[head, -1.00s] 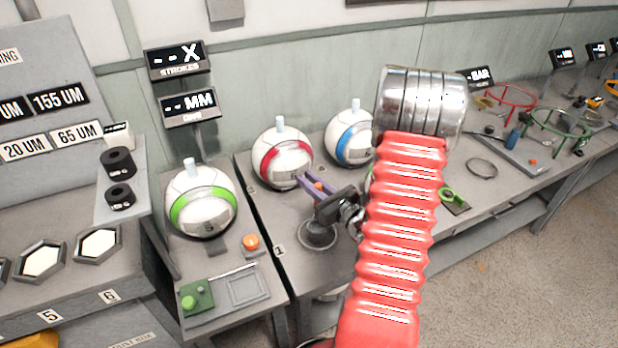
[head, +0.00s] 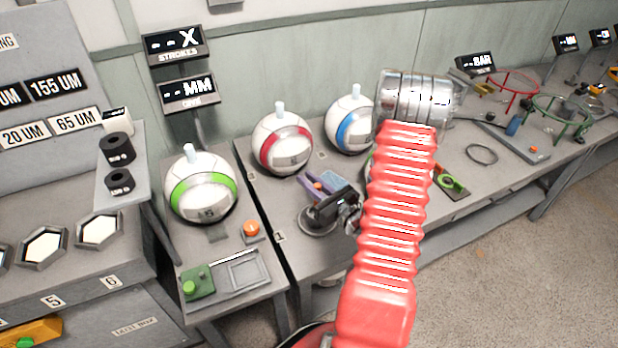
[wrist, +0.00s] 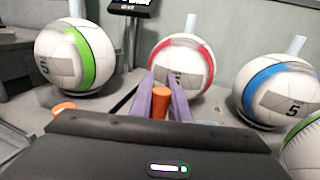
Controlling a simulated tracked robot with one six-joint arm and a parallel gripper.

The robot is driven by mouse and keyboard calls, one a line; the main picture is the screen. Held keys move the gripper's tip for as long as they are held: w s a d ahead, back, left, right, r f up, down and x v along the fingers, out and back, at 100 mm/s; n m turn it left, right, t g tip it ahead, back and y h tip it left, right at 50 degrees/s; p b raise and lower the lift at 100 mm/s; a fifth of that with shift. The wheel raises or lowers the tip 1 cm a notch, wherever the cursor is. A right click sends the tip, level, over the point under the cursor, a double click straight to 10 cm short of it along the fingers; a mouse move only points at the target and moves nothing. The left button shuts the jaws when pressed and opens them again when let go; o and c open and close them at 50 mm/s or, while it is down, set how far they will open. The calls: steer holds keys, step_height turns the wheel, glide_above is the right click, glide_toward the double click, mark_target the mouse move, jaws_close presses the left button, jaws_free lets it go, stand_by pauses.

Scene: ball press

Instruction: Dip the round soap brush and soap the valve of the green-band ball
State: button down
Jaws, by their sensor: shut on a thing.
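The green-band ball (head: 202,185) rests on the left stand, with a pale upright peg (head: 189,151) at its top; the ball is also at the left of the wrist view (wrist: 75,58). My gripper (head: 318,182) has purple fingers and is over the bench in front of the red-band ball. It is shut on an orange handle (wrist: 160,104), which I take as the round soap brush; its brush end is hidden. A dark round dish or base (head: 318,222) shows just below my gripper; whether they touch I cannot tell. A blue-grey piece (head: 335,179) lies behind the fingers.
The red-band ball (head: 283,143) and blue-band ball (head: 350,125) stand behind my gripper. Another ball with green on it (wrist: 303,145) is at the wrist view's right edge. An orange button (head: 251,229) and green box (head: 197,282) sit before the green-band ball. Displays (head: 187,90) stand behind.

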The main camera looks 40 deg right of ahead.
steer(key=shift+f, duration=0.45)
step_height(320, 180, up, 9)
stand_by(1.6)
stand_by(0.5)
